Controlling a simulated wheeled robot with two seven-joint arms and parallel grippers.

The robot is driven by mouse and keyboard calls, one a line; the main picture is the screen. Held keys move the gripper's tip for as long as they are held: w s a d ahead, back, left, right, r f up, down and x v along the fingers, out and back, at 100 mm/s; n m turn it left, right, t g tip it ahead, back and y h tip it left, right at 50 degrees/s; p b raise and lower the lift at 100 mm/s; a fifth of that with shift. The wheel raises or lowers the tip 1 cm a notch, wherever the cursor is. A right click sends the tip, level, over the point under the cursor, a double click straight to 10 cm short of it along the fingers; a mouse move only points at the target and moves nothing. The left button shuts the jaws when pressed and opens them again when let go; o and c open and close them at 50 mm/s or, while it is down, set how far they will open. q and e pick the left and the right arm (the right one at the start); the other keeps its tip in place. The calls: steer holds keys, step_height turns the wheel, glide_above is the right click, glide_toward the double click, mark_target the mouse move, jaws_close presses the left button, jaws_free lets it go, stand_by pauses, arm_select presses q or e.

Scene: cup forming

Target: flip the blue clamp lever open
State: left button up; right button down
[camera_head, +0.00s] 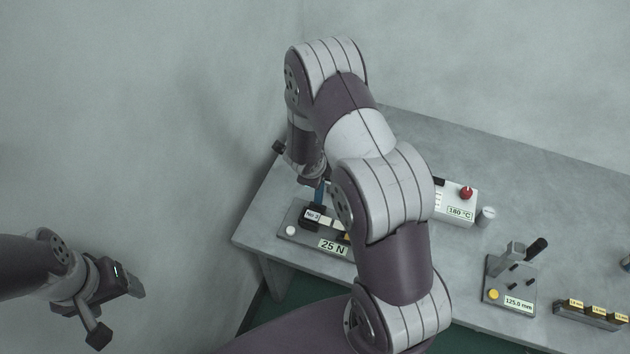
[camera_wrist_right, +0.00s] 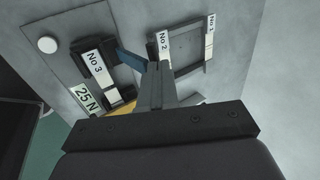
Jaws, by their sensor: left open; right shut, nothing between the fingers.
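The blue clamp lever (camera_head: 320,193) shows in the head view as a small blue strip on the 25 N fixture (camera_head: 292,231), partly hidden by my right arm. In the right wrist view the lever (camera_wrist_right: 131,61) lies slanted between the No 3 block (camera_wrist_right: 97,68) and the No 2 label. My right gripper (camera_wrist_right: 157,72) is shut and empty, its fingertips at the lever's right end; I cannot tell if they touch. In the head view its fingertips are mostly hidden. My left gripper (camera_head: 122,300) is open and empty, left of the table and far from the fixture.
The grey table (camera_head: 400,300) carries a 180 °C box (camera_head: 456,207) with a red knob, a small cylinder (camera_head: 486,215), a 125.0 mm fixture (camera_head: 510,285) with a dark handle, and a labelled block rack (camera_head: 590,314) at right. A wall stands behind the table.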

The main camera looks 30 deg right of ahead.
steer(key=a+p+v, duration=0.1)
steer(key=p+v, duration=0.1)
steer(key=v, duration=1)
steer(key=shift+s, duration=0.55)
